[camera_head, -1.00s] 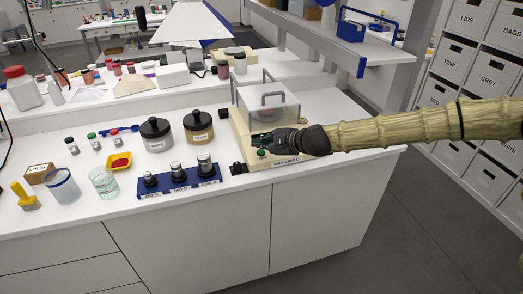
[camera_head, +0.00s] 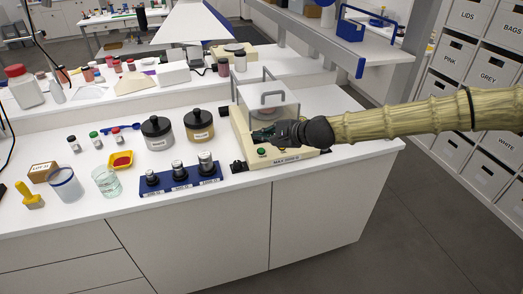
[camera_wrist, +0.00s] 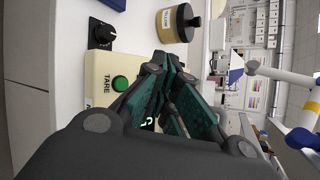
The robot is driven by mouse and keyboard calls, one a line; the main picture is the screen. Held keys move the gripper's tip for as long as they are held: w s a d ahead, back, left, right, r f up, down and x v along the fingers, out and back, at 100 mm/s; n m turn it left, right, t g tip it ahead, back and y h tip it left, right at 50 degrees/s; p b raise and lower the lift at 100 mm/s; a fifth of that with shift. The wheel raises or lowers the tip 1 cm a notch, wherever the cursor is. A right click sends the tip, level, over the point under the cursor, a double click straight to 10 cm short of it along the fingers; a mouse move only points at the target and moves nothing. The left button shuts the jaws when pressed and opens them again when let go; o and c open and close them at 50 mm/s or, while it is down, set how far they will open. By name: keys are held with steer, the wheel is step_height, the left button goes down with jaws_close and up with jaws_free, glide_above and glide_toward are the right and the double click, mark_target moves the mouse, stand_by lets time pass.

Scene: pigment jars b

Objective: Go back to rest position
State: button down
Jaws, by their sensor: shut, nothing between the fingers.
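My gripper (camera_head: 264,134) is at the front of the cream balance (camera_head: 285,159), in front of its clear draft shield (camera_head: 283,98). The dark arm end and fingers cover part of the balance front. In the wrist view my gripper (camera_wrist: 160,70) has its green-padded fingers together with nothing between them. The green TARE button (camera_wrist: 120,83) lies beside the fingers in the wrist view. It also shows below the gripper in the head view (camera_head: 261,152). Whether the fingers touch the balance I cannot tell.
A blue block (camera_head: 181,177) with several metal weights stands left of the balance. Two dark-lidded jars (camera_head: 199,127) (camera_head: 157,134) stand behind it. A glass beaker (camera_head: 107,182) is further left. A raised shelf (camera_head: 330,45) is behind. The counter right of the balance is clear.

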steer(key=shift+f, duration=0.1)
steer(key=s+d+f+n+g+h, duration=0.1)
steer(key=s+f+n+g+h, duration=0.15)
steer(key=s+f, duration=1.05)
steer(key=s+d+f+n+g+h, duration=0.1)
steer(key=s+f+n+g, duration=0.15)
steer(key=s+f, duration=1)
steer(key=s+d+f+n+g+h, duration=0.2)
steer(key=s+d+f+n+h, duration=0.15)
steer(key=s+d+f, duration=0.7)
steer(key=s+d+f+n+h, duration=0.1)
steer(key=s+d+n, duration=0.4)
steer(key=s+d, duration=0.5)
steer(key=s+h, duration=0.1)
steer(key=s, duration=0.2)
steer(key=shift+s+d+f+g+h+b, duration=0.2)
steer(key=shift+s+f+g+h+b, duration=0.1)
steer(key=shift+g+b, duration=0.1)
